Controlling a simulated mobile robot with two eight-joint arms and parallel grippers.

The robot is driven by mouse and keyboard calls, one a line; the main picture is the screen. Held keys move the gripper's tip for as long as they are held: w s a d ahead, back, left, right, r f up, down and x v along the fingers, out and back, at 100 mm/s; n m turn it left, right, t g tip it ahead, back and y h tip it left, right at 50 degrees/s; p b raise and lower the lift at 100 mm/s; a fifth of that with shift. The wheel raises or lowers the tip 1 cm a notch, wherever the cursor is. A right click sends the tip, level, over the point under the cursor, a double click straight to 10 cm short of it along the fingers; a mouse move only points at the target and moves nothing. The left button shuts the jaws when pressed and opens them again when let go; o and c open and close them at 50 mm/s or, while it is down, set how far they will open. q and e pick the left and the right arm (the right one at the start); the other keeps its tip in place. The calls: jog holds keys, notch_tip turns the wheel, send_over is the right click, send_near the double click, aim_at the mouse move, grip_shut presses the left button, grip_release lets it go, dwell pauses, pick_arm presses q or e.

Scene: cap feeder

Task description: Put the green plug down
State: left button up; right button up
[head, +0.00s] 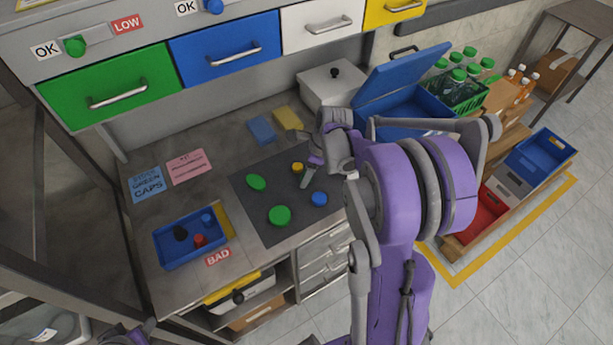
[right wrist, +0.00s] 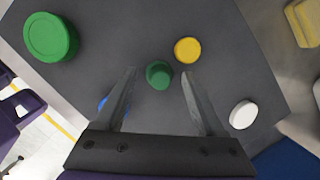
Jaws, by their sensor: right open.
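The green plug (right wrist: 159,75) is a small green cylinder over the dark grey mat (head: 245,205). In the right wrist view it is between the two fingers of my right gripper (right wrist: 159,78), with a gap on each side. The fingers are open and do not touch it. In the head view my right gripper (head: 306,183) is low over the mat's right part, and I cannot make out the plug there. Only a small purple part of my left arm shows at the bottom edge of the head view; its fingers are not seen.
A yellow cap (right wrist: 187,50) is close beside the plug. A white cap (right wrist: 243,115), a large green cap (right wrist: 50,37) and a blue cap (head: 319,199) lie around. A green oval piece (head: 256,183) and a blue tray (head: 160,250) are left. A white lidded box (head: 325,88) stands behind.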

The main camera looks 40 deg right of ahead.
grip_shut()
jog(key=shift+r, duration=0.2)
